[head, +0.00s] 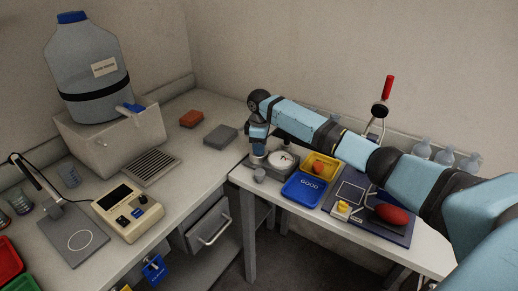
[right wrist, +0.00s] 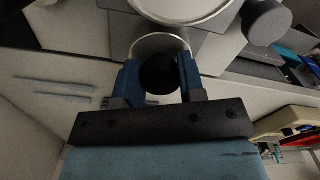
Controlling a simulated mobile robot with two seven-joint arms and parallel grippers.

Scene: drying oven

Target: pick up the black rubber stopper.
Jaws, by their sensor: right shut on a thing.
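My right gripper (head: 258,158) is at the near left corner of the right-hand table, beside a round white-faced device (head: 283,160). In the right wrist view its two blue fingers (right wrist: 160,78) are closed on a round black thing, which looks like the black rubber stopper (right wrist: 158,74). A pale round rim (right wrist: 160,43) shows just behind the stopper; I cannot tell whether they touch. In the head view the stopper is not clear, and a small grey cup (head: 259,175) stands just below the gripper. My left gripper is not in view.
A blue tray (head: 304,190) marked GOOD and a yellow tray (head: 320,166) lie right of the gripper. A dark board with a red object (head: 391,215) is further right, under my right arm. The left bench holds a large water bottle (head: 88,70) and a beige instrument (head: 128,212).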

